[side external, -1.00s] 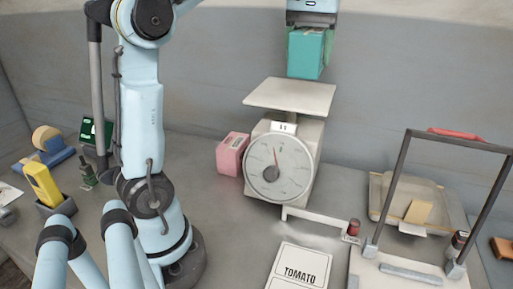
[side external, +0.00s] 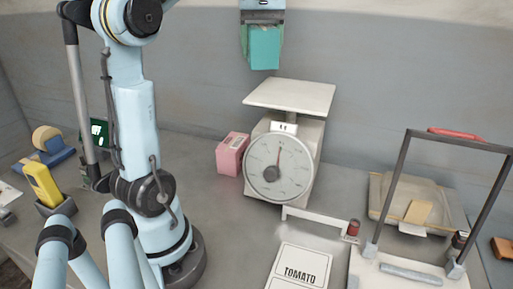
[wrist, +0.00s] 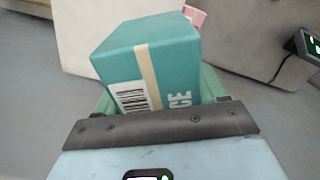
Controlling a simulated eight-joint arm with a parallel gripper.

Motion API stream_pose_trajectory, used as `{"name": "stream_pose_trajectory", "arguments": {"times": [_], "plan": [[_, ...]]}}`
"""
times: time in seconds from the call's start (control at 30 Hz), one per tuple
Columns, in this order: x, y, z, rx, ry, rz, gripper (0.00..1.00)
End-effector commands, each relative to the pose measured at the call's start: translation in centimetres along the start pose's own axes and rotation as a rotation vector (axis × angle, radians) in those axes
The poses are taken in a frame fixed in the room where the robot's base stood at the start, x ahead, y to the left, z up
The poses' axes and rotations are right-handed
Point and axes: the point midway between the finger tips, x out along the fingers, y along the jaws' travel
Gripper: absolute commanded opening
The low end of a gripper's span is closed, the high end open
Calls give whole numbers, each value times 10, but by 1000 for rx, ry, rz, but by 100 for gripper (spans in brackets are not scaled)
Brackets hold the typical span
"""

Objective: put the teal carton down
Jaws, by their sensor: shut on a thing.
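The teal carton (side external: 264,48) is held in my gripper (side external: 263,27), above and a little left of the scale's plate in the side external view. In the wrist view the teal carton (wrist: 150,62) fills the space beyond the dark bar of my gripper (wrist: 160,122), with a barcode label, a pale tape strip and white letters. The jaws are shut on it and it touches nothing else. The dial scale (side external: 283,162) has a bare square plate (side external: 290,95), and its needle points nearly straight up.
A pink carton (side external: 232,154) stands left of the scale. A card reading TOMATO (side external: 300,268) lies in front. A dark-framed device (side external: 410,268) and a tray with a tan block (side external: 418,212) are at the right. A yellow device (side external: 42,184) stands at the left.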

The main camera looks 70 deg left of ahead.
Motion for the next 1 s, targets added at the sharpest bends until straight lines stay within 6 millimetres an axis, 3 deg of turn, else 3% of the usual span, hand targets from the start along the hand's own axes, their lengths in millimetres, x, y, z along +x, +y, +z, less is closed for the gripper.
{"name": "stream_pose_trajectory", "arguments": {"times": [0.13, 0.4, 0.8, 1.0], "plan": [[24, -43, -39, -204, 0, 0, 5], [89, -79, -77, -502, 0, -1, 5], [185, -140, -98, -931, 1, -2, 5], [210, -159, -96, -1056, 1, -2, 5]]}}
